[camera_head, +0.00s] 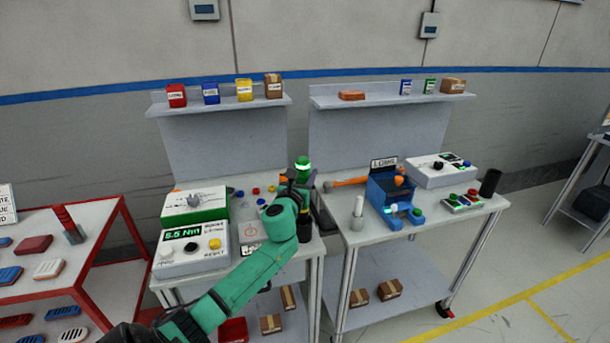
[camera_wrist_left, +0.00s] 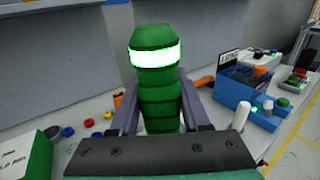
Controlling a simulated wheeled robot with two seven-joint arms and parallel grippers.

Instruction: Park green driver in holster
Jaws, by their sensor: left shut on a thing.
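The green driver (camera_head: 303,165) has ridged green sides and a glowing white band near its top. It stands roughly upright in my left gripper (camera_head: 297,188), over the right end of the left bench. In the left wrist view, the driver (camera_wrist_left: 156,75) fills the middle, with a finger of the left gripper (camera_wrist_left: 158,118) on each side. The fingers are shut on it. A dark cylindrical part (camera_head: 305,228) shows below the gripper; I cannot tell whether it is the driver's lower end or a holster. The arm hides the driver's lower part. My right gripper is not in view.
The left bench holds a torque display box (camera_head: 190,249), a green-sided box (camera_head: 195,206) and small coloured pieces. The right bench holds a blue fixture (camera_head: 393,200), a white post (camera_head: 358,208) and a black cylinder (camera_head: 490,182). A red-framed rack (camera_head: 90,205) stands left.

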